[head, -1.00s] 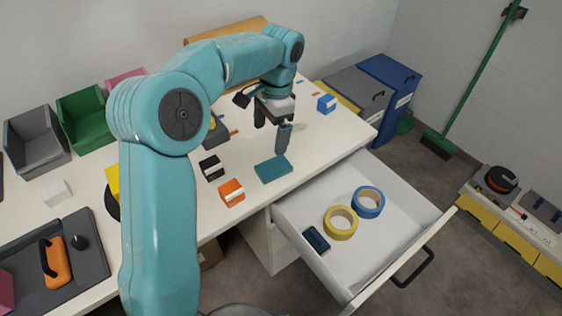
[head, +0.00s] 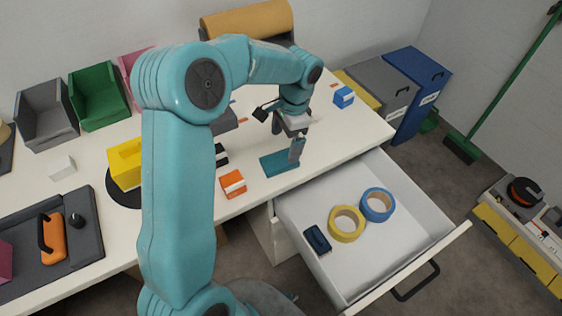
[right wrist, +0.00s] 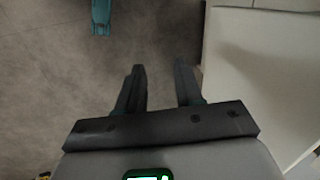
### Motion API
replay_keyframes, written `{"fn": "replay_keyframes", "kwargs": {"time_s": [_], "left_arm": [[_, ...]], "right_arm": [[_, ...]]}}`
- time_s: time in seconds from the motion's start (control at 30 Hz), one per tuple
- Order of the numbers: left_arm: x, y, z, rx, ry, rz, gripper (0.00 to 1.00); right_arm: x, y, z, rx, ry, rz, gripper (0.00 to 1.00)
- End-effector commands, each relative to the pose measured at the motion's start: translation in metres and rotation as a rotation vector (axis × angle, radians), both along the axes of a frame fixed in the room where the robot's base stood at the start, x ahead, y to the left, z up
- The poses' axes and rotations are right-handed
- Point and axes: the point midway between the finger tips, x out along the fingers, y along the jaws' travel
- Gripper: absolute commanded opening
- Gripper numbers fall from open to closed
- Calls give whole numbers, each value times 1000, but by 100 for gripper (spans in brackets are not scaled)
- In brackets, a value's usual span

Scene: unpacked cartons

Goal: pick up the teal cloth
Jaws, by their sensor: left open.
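The teal cloth (head: 276,166) lies as a flat folded rectangle on the white table, near its front edge, in the head view. My left gripper (head: 286,143) is open and points down just above the cloth. One finger overlaps the cloth's right end in the picture and hides a little of it. I cannot tell whether that finger touches the cloth. My right gripper (right wrist: 159,68) is open and empty in the right wrist view, over the grey floor.
A blue block (head: 344,97) is farther back. The open drawer (head: 390,245) below the table edge holds yellow tape (head: 346,236), blue tape (head: 377,218) and a dark blue item.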

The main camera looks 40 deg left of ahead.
Motion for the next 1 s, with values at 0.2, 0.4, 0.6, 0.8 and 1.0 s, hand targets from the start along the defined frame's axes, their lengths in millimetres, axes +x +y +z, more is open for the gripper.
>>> {"fn": "replay_keyframes", "kwargs": {"time_s": [0.2,0.4,0.6,0.8,1.0], "left_arm": [[-2,3,-18,-1,0,1,99],[-7,7,-49,-1,3,0,99],[-7,8,-66,-1,-1,1,99],[-7,8,-66,0,-1,1,96],[-7,8,-65,0,-1,1,39]], "right_arm": [[0,0,-1,0,0,0,35],[0,0,0,0,0,0,35],[0,0,0,0,0,0,35],[0,0,0,0,0,0,35],[0,0,0,0,0,0,35]]}}
